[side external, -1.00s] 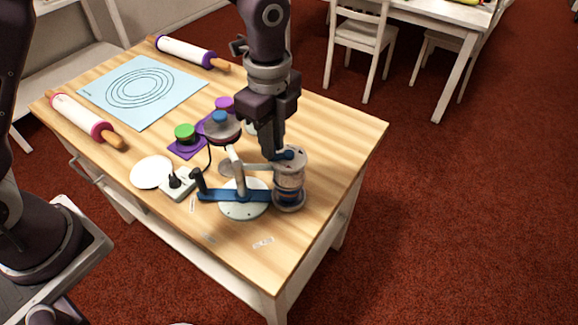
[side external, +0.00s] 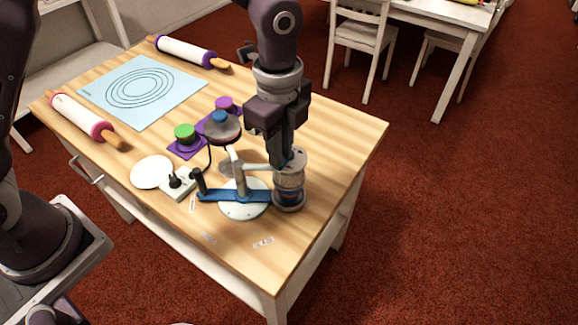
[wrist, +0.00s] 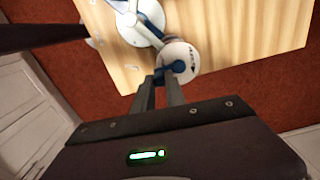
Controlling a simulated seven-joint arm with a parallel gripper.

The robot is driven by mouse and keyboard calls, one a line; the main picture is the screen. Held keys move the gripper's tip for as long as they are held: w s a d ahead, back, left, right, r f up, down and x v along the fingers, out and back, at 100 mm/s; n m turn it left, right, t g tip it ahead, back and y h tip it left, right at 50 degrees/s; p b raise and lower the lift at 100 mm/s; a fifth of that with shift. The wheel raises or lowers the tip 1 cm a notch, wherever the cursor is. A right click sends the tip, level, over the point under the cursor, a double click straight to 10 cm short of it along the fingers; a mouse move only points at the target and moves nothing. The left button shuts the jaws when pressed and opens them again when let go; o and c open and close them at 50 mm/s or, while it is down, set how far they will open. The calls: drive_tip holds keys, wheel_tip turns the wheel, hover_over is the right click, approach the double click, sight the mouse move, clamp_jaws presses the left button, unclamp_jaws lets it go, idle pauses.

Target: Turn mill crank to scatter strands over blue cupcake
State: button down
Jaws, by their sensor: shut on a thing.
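The mill (side external: 289,188) is an upright cylinder with a grey-brown body and a blue band, held by a white arm beside a round white base (side external: 243,209). My gripper (side external: 283,162) points down at the mill's top and is shut on the crank's blue knob, which the fingers hide in the side view. In the wrist view, my fingertips (wrist: 160,80) meet the blue crank (wrist: 178,66) on the mill's pale round top (wrist: 182,56). The blue cupcake (side external: 220,117) sits on a raised dark round plate (side external: 224,134), left of my gripper.
A socket box (side external: 178,186), a white disc (side external: 152,172), two rolling pins and a light-blue mat (side external: 140,90) lie to the left. The table's right side is clear.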

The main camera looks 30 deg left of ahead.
drive_tip(key=shift+w+d, duration=0.2)
drive_tip(key=shift+d, duration=0.5)
